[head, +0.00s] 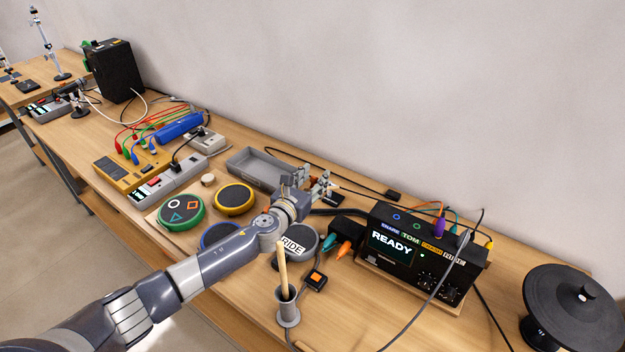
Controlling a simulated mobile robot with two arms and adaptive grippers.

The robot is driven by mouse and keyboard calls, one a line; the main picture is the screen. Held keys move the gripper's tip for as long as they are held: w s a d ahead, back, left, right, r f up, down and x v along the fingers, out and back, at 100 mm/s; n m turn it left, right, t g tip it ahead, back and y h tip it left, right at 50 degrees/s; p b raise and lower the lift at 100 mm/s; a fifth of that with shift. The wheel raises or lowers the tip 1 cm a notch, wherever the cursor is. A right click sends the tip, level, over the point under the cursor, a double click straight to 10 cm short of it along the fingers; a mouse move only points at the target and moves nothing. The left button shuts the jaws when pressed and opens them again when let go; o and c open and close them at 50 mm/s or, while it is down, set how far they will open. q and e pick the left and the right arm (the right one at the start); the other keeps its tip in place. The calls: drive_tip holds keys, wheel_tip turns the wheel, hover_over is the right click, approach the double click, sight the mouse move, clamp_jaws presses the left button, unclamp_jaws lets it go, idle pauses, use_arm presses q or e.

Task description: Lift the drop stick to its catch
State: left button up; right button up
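A pale wooden stick (282,266) stands nearly upright, slightly tilted, in a grey cup-like holder (288,312) near the table's front edge. Its lower end is hidden inside the holder. I cannot make out a catch for certain. My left arm comes in from the lower left and passes behind the stick in the picture. My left gripper (314,184) is beyond the stick, above the back part of the table by the grey tray. Its fingers look apart, with nothing seen between them. My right gripper is not in view.
Round pads, green (181,212), yellow (234,198) and one labelled RIDE (296,242), lie around my arm. A black module reading READY (392,248) stands right, with cables. A grey tray (243,166) is behind. A black disc (575,305) stands far right. Bare wood lies in front of the module.

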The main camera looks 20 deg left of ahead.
use_arm(q)
drive_tip(key=shift+s+f, duration=0.1)
drive_tip(key=shift+s+a, duration=0.15)
drive_tip(key=shift+s, duration=0.3)
drive_tip(key=v, duration=1.1)
